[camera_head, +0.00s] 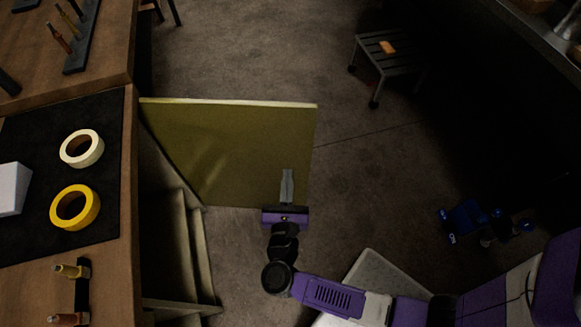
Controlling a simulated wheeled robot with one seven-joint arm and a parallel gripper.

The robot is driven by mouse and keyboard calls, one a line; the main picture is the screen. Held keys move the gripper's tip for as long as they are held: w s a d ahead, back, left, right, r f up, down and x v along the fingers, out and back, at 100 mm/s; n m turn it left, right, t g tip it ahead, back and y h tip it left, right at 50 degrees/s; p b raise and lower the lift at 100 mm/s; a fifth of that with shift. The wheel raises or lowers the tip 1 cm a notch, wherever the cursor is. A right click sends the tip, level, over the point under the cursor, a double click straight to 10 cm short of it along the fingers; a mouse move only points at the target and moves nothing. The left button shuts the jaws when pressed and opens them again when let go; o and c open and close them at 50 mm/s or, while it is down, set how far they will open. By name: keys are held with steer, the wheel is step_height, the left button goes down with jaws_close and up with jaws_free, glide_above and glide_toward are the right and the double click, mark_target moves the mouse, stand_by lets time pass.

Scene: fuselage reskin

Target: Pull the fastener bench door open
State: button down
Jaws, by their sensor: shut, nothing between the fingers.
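The fastener bench (131,190) stands along the left side, with a wooden top. Its olive-green door (225,150) stands swung out from the bench front, roughly at a right angle to it. Open shelving (185,240) shows in the bench front below the door. My gripper (287,174) is shut and empty at the near face of the door, close to its free right edge. I cannot tell whether the fingers touch the door.
A black mat (30,240) on the bench holds a cream tape roll (82,149) and a yellow tape roll (75,207). A small wheeled stool (390,58) stands at the upper right. A blue object (467,219) lies at the right.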

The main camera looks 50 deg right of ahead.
mark_target(290, 134)
steer(key=p+x, duration=0.1)
steer(key=x, duration=1.1)
steer(key=shift+d+p, duration=0.1)
steer(key=shift+p, duration=0.25)
